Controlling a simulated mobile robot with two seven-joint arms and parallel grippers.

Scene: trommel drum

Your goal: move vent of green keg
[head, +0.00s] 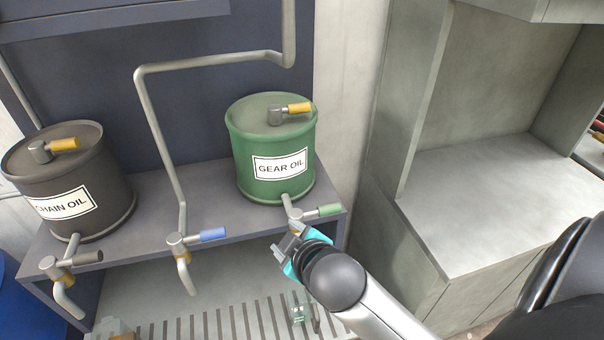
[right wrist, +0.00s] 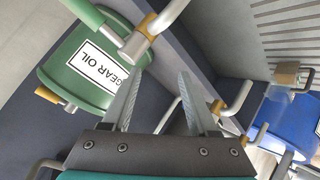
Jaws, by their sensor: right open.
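The green keg (head: 262,180), labelled GEAR OIL, stands upright on the shelf. On its lid is the vent (head: 276,117), a grey stub with a yellow lever (head: 299,108) pointing right. In the right wrist view the keg (right wrist: 75,72) is at the left, with the yellow vent lever (right wrist: 47,95) at its edge. My right gripper (head: 285,247) is open and empty, below and in front of the keg near its green-handled tap (head: 327,210). In the right wrist view its fingers (right wrist: 160,85) reach toward the keg's tap; I cannot tell whether they touch it. My left gripper is not in view.
A dark CHAIN OIL keg (head: 70,185) with a yellow-levered vent stands at the left. A bent grey pipe (head: 158,120) runs down to a blue-handled tap (head: 208,235). A slotted grate (head: 215,325) lies below. A grey cabinet counter (head: 480,215) is at the right.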

